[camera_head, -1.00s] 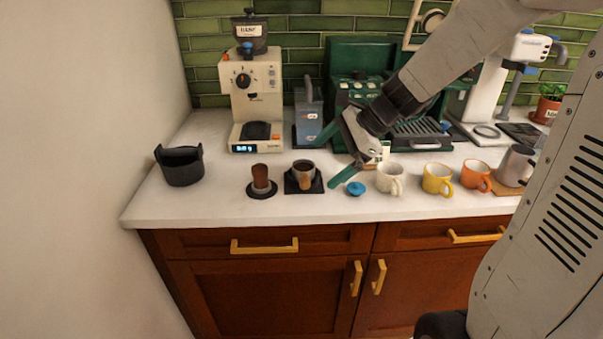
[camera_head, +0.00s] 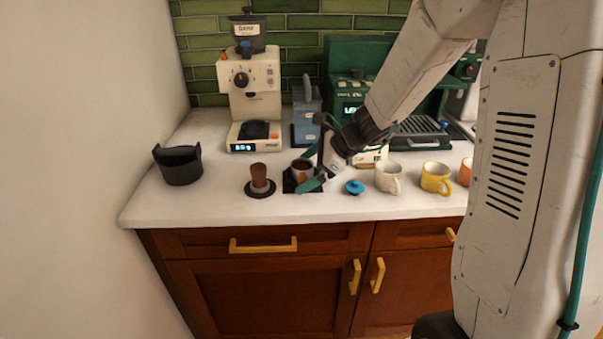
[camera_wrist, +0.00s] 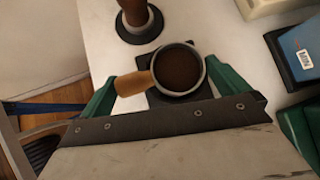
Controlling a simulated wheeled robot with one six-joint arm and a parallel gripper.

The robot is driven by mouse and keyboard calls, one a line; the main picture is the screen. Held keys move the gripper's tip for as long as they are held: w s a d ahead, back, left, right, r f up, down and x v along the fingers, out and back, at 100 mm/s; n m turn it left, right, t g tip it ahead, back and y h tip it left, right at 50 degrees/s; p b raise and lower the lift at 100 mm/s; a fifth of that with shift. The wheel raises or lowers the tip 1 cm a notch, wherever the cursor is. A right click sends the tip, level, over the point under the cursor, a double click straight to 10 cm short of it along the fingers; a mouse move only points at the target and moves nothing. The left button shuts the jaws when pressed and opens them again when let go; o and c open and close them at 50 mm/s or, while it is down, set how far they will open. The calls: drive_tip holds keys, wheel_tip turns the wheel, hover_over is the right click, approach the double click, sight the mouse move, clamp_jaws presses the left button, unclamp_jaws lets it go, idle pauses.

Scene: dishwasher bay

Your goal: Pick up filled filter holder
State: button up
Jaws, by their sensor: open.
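The filled filter holder (camera_wrist: 179,69) is a round metal basket full of brown grounds with a tan wooden handle. It rests on a black square mat (camera_wrist: 158,97). In the head view the filter holder (camera_head: 302,169) is partly covered by my gripper (camera_head: 312,169). In the wrist view my gripper (camera_wrist: 164,90) is open, with one green finger on each side of the filter holder. The handle points left, toward the left finger. I cannot tell whether a finger touches it.
A tamper (camera_head: 259,180) with a brown handle stands on a round black base just left. A black knock bin (camera_head: 180,166) is farther left. A blue lid (camera_head: 354,187) and a white cup (camera_head: 388,177) stand right. The grinder (camera_head: 254,95) and a blue-grey box (camera_head: 306,117) stand behind.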

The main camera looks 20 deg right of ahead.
drive_tip(key=c, duration=0.7)
drive_tip(key=shift+o, duration=0.2)
drive_tip(key=shift+r, duration=0.15)
